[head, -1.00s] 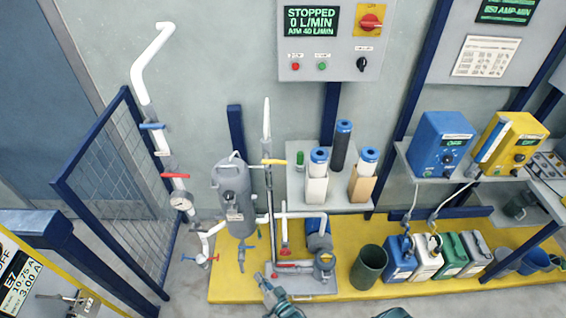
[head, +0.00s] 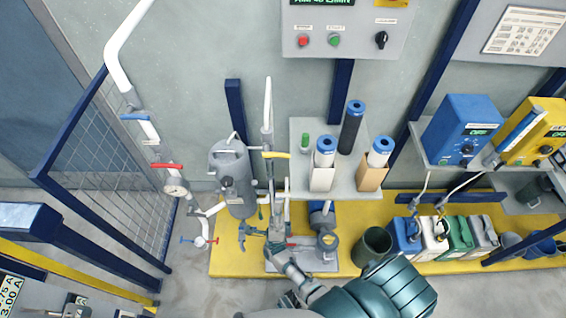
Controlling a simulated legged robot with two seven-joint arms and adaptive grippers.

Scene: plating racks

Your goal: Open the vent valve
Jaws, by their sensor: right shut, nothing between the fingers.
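A grey filter housing (head: 232,178) stands on the yellow base, with a vertical pipe beside it. A yellow-handled valve (head: 275,154) sits on that pipe. A blue-handled valve (head: 246,231) is low in front of the housing. The white pipe at the left has a blue handle (head: 134,117) and a red handle (head: 167,166). I cannot tell which is the vent valve. My right gripper (head: 270,218) is shut and empty in front of the pipework, close to the low blue handle in the picture; contact is unclear. It hides part of the low pipes. My left gripper is not in view.
A shelf (head: 347,184) with filter cartridges is right of the vertical pipe. A dark bucket (head: 372,246) and several jugs stand on the yellow base (head: 225,262). A mesh panel (head: 110,185) bounds the left. A control box (head: 345,38) is above.

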